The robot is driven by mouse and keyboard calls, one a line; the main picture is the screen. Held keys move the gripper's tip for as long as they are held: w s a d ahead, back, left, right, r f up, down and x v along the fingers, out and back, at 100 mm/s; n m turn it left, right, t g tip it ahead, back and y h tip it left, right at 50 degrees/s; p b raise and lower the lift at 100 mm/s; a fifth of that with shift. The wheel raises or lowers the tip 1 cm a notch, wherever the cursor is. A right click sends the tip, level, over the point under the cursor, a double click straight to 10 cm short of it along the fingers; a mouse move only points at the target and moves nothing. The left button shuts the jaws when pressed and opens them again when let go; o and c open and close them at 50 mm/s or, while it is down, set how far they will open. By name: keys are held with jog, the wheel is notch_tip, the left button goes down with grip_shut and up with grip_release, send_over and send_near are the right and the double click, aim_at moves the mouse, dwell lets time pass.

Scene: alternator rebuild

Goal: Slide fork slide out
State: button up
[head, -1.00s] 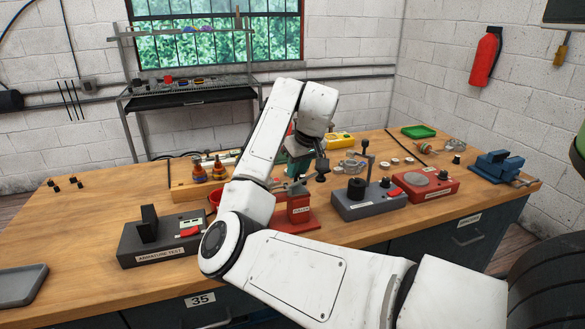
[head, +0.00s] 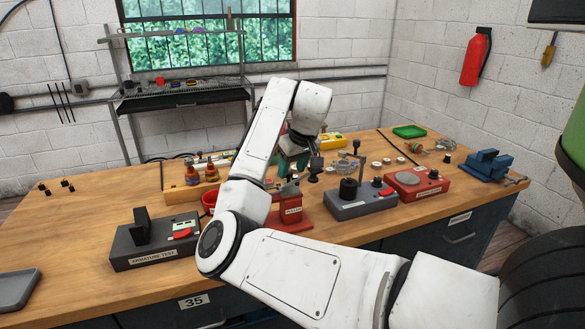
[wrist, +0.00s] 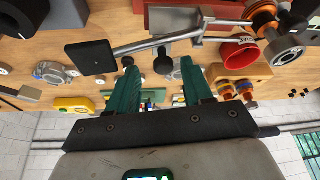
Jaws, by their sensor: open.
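My gripper (wrist: 158,78) shows in the wrist view with two teal fingers apart and nothing clearly held between them. A black knob (wrist: 163,63) on a short stem appears between the fingertips in the picture; I cannot tell whether they touch it. A grey rod (wrist: 150,43) with a black block (wrist: 91,57) at one end crosses beyond the fingers. In the head view the red puller (head: 290,212) stands on the bench below my gripper (head: 293,160), partly behind my arm. I cannot make out for sure which part is the fork slide.
A grey armature tester (head: 155,245) stands at the left on the wooden bench. A grey box (head: 360,203) with a black post and a red box (head: 417,184) stand right of the puller. A blue vise (head: 488,165) is at the right end. The bench's left part is mostly clear.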

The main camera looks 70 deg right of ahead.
aim_at(299, 179)
jog(key=p+v, duration=0.1)
jog(key=v, duration=0.9)
jog(key=shift+r, duration=0.1)
